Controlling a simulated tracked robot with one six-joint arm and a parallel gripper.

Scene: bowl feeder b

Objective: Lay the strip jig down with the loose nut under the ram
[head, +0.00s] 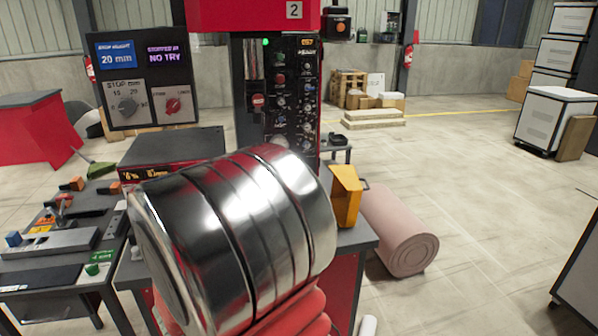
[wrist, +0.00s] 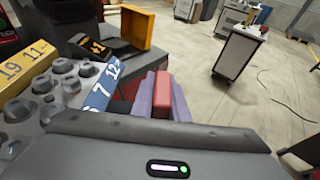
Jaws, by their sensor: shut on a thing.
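My gripper (wrist: 163,90) shows in the wrist view with its purple fingers shut on a red block-shaped thing (wrist: 162,96). I cannot tell whether this is part of the strip jig. No loose nut can be made out. In the head view my shiny arm fills the middle and hides the gripper and what lies below it. The red press head (head: 240,16), marked 2, stands behind my arm. The ram and the spot under it cannot be made out.
An open orange bin (head: 346,195) sits right of my arm, also in the wrist view (wrist: 128,27). The left bench holds a grey block (head: 50,243). A pink roll (head: 400,235) lies on the floor.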

